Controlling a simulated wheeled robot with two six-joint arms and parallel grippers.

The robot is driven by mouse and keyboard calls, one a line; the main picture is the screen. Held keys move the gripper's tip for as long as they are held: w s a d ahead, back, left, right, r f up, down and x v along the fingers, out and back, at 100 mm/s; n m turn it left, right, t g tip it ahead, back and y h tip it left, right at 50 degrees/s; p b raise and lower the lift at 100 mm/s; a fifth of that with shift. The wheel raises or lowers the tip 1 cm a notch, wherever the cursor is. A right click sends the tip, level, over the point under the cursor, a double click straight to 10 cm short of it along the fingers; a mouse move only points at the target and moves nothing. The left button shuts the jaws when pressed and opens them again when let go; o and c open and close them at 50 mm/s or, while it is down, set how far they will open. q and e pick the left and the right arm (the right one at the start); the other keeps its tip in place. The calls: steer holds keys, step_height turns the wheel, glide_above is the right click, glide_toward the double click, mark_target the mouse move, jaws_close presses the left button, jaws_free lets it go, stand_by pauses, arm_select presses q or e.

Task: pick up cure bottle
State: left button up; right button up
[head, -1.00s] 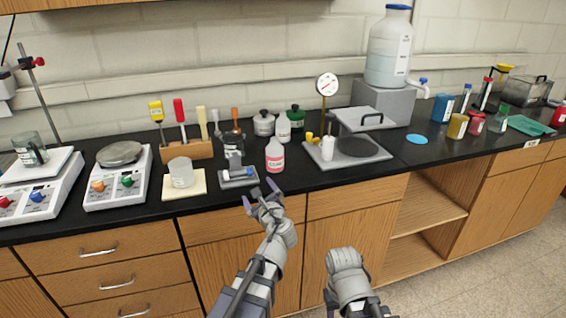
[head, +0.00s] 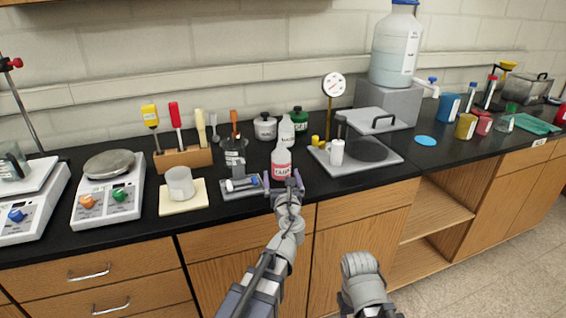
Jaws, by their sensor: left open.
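The cure bottle (head: 281,161) is a clear bottle with a white top, pink liquid and a label. It stands upright near the front of the black bench. My left gripper (head: 285,183) is open at the bench's front edge, just in front of the bottle. Its two fingers appear on either side of the bottle's lower part, and I cannot tell whether they touch it. The bottle's base is partly hidden by the gripper. My right arm shows at the lower right, but its gripper is not visible.
A white bottle (head: 287,131) and a green jar (head: 299,119) are behind. A grey plate with a gauge stand (head: 356,152) is close on the right.

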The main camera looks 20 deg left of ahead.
mark_target(281, 163)
arm_select(q)
steer(key=shift+w+r, duration=0.1)
steer(key=shift+d+x, duration=0.15)
steer(key=shift+x, duration=1.75)
steer(key=shift+d+x, duration=0.1)
steer(key=shift+x, duration=1.8)
steer(key=shift+c, duration=0.4)
steer(key=c, duration=1.3)
